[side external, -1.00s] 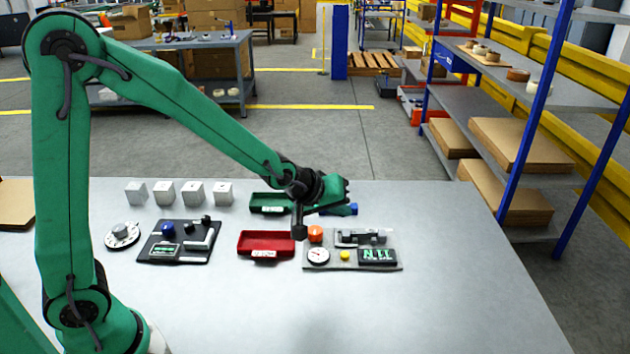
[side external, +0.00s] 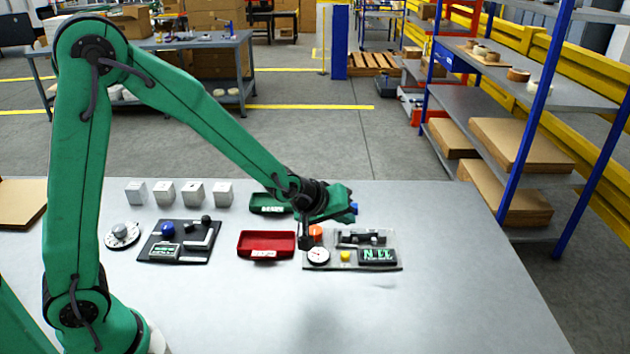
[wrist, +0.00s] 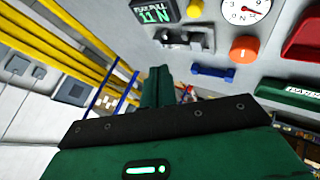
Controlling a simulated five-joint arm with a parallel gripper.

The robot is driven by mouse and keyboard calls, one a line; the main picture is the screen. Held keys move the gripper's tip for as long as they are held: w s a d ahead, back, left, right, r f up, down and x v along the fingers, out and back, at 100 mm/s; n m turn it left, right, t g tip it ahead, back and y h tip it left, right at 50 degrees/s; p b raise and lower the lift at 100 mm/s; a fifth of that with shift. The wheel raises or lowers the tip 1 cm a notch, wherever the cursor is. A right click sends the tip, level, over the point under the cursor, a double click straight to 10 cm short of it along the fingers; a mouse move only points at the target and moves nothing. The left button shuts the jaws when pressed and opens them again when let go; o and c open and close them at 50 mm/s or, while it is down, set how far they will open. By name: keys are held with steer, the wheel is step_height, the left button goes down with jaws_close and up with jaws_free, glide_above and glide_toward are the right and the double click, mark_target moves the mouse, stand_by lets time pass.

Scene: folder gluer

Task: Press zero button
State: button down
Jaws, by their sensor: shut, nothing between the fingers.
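A grey instrument panel (side external: 330,267) lies on the table. It carries a yellow button (side external: 345,256), an orange knob or button (side external: 316,232), a white dial (side external: 318,256) and a dark display (side external: 377,256) with green characters. I cannot read which control is marked zero. The yellow button (wrist: 195,9) and orange one (wrist: 245,48) also show in the wrist view. My green gripper (side external: 349,206) is shut and empty, above and behind the panel, apart from both buttons.
A red tray (side external: 266,256) is left of the panel, with a green tray (side external: 268,210) behind it. A blue bar (wrist: 213,72) lies near the panel. A black panel (side external: 170,256) and several grey cubes (side external: 193,194) stand farther left. The front table is clear.

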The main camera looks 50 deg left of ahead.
steer(key=shift+f, duration=3.7)
steer(key=shift+a+f, duration=0.1)
steer(key=shift+f, duration=0.8)
stand_by(0.5)
steer(key=shift+r, duration=0.9)
steer(key=shift+r, duration=0.1)
steer(key=shift+r, duration=2.4)
